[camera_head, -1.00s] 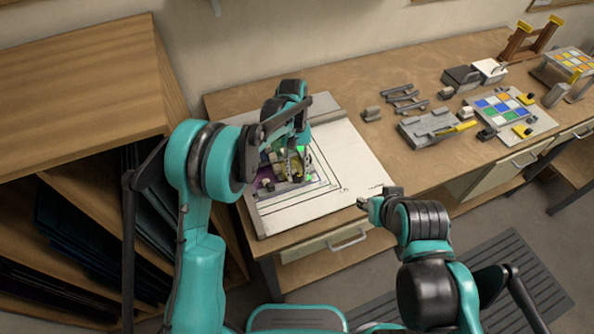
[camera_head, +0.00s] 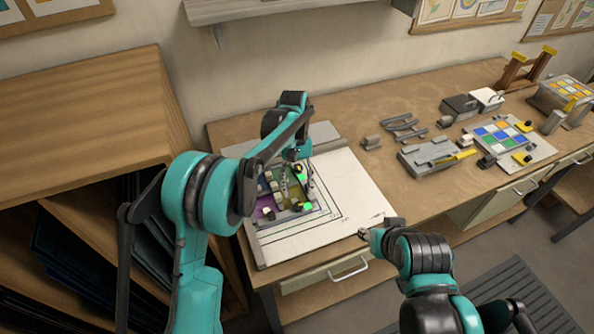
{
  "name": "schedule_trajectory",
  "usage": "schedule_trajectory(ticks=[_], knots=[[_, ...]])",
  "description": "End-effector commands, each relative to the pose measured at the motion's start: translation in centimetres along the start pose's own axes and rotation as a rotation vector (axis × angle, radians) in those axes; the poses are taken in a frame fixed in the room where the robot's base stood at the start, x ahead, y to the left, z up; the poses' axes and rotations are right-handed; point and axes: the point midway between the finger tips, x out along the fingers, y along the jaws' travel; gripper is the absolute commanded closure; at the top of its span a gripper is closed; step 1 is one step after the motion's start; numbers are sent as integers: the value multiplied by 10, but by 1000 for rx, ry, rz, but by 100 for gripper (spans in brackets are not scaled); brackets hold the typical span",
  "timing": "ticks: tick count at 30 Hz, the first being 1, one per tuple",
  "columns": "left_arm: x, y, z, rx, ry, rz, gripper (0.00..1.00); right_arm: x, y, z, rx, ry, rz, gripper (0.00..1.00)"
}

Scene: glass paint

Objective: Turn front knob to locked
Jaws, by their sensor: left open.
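A panel of coloured glass (camera_head: 276,207) with several small knobs and blocks along it lies on the white board (camera_head: 347,218) at the bench's left end.
The wooden bench (camera_head: 420,175) has free room right of the board. Grey tools (camera_head: 403,127), a grey fixture (camera_head: 432,155) and a coloured tile panel (camera_head: 500,138) stand further right. A drawer handle (camera_head: 349,269) juts out below the front edge. A wooden shelf (camera_head: 85,110) stands at the left.

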Motion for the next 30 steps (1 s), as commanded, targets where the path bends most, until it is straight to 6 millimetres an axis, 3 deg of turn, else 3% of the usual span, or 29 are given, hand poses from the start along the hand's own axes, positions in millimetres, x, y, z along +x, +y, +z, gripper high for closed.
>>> schedule_trajectory(ticks=[6,12,30], knots=[[-46,0,0,-1,0,0,51,0,0,0,0,0,0,60],[-68,0,0,-1,0,0,51,0,0,0,0,0,0,60],[-72,-1,1,-1,3,1,51,0,0,0,0,0,0,60]])
